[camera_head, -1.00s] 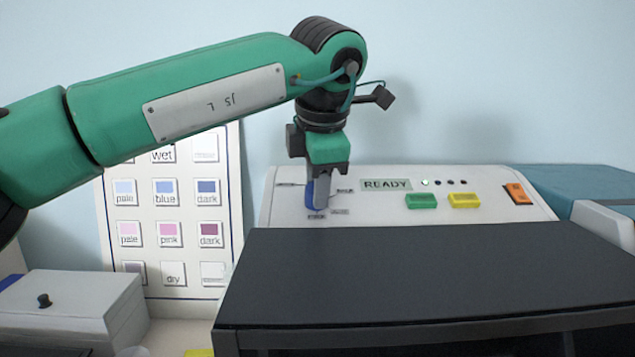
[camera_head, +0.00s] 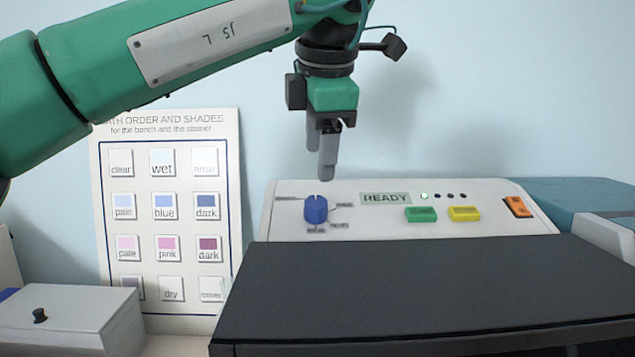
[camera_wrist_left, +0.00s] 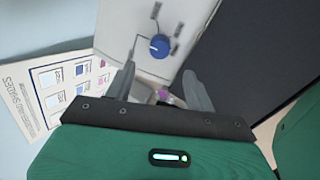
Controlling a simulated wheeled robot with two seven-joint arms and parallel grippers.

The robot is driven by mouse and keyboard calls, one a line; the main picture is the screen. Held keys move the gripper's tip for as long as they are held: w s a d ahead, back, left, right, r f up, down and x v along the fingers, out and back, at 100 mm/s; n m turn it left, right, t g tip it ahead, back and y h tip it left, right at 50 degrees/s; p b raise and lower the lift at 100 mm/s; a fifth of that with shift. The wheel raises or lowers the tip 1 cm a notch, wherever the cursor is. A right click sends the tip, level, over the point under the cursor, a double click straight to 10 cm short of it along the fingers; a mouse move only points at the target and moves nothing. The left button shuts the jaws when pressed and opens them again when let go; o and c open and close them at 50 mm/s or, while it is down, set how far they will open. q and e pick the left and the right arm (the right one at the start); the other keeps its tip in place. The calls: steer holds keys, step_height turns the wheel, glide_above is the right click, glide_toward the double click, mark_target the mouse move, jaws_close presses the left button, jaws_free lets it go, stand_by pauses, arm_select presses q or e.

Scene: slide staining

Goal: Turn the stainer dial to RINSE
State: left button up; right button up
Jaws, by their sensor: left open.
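The blue stainer dial (camera_head: 316,210) sits on the left of the white stainer panel (camera_head: 385,222), with small labels around it that are too small to read. A pale mark shows on the dial's top edge. The dial also shows in the left wrist view (camera_wrist_left: 160,46), beyond the fingertips. My left gripper (camera_head: 326,168) is above the dial, fingers pointing down, apart from it. In the left wrist view its fingers (camera_wrist_left: 160,80) are spread and empty. My right gripper is not in view.
The panel has a READY display (camera_head: 386,198), a green button (camera_head: 421,214), a yellow button (camera_head: 464,213) and an orange switch (camera_head: 518,207). A dark cover (camera_head: 420,290) lies in front. A shade chart (camera_head: 170,215) stands left, behind a grey box (camera_head: 70,318).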

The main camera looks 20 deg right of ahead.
arm_select(q)
steer(key=v, duration=0.5)
steer(key=shift+r, duration=0.1)
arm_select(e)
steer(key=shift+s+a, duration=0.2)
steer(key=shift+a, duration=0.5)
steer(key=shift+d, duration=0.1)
